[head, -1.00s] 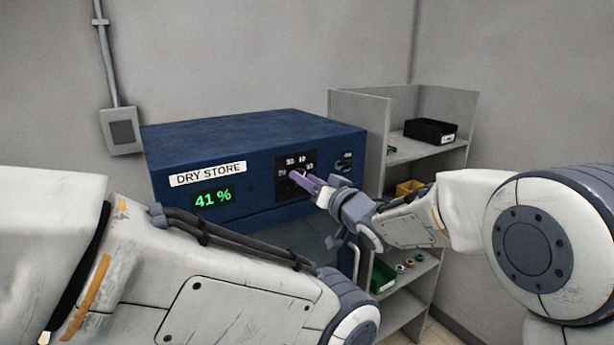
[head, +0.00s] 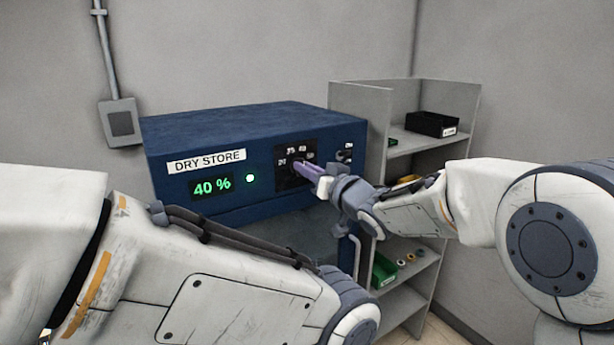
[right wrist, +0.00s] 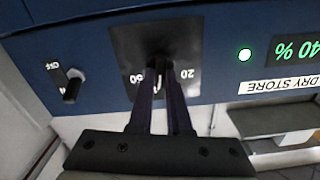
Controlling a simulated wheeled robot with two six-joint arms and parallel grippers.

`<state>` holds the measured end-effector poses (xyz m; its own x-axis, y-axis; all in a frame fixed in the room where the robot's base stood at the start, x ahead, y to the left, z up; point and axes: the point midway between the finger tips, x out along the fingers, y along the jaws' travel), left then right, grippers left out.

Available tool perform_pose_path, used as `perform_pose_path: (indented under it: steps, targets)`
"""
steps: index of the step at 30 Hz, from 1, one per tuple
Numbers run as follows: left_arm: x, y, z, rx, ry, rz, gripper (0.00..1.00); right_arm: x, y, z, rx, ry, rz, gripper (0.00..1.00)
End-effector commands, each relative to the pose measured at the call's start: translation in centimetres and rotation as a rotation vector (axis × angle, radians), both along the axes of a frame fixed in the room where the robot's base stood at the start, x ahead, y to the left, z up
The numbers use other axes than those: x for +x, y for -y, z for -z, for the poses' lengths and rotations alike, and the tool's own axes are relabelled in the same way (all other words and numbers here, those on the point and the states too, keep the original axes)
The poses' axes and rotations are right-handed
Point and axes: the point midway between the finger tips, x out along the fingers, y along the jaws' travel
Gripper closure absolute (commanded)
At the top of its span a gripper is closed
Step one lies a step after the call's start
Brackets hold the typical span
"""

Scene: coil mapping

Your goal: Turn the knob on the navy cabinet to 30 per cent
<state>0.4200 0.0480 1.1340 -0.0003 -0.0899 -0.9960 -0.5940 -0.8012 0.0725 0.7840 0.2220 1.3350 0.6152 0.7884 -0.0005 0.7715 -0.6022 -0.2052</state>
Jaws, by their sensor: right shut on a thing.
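The navy cabinet (head: 240,122) carries a DRY STORE label (head: 206,162) and a green display (head: 212,187) reading 40 %. A small light (head: 250,178) beside the display is lit. The black dial plate (head: 281,183) has white numbers around the knob (right wrist: 160,62). My right gripper (head: 300,168) is shut on the knob, and its fingers (right wrist: 159,88) hide most of it and its pointer in the right wrist view. My left arm crosses the lower left of the head view; its gripper is out of sight.
An on/off switch (head: 345,153) sits right of the dial; it also shows in the right wrist view (right wrist: 72,88). A grey shelf unit (head: 360,98) stands right of the cabinet, holding a black bin (head: 430,124) and a green bin (head: 383,270). A grey wall box (head: 121,122) is at left.

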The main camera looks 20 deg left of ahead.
Motion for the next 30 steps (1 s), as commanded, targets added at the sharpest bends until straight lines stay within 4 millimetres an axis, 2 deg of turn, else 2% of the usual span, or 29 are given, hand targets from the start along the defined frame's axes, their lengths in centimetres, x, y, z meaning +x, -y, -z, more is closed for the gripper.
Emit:
perform_pose_path:
  steps: [1, 12, 21, 30]
  targets:
    - [0.0, 0.0, 1.0, 0.0, 0.0, 0.0, 0.5, 0.0, 0.0, 0.4, -0.022, 0.033, 0.001, 1.0]
    - [0.0, 0.0, 4.2, 0.0, 0.0, 0.001, 0.5, -0.2, -0.1, 0.3, -0.212, 0.277, 0.0, 1.0]
    - [0.0, 0.0, 5.6, 0.0, 0.0, 0.001, 0.5, -0.2, -0.2, 0.2, -0.322, 0.415, 0.0, 1.0]
    - [0.0, 0.0, 6.0, 0.0, 0.0, 0.001, 0.5, -0.3, -0.2, 0.0, -0.365, 0.47, 0.0, 1.0]
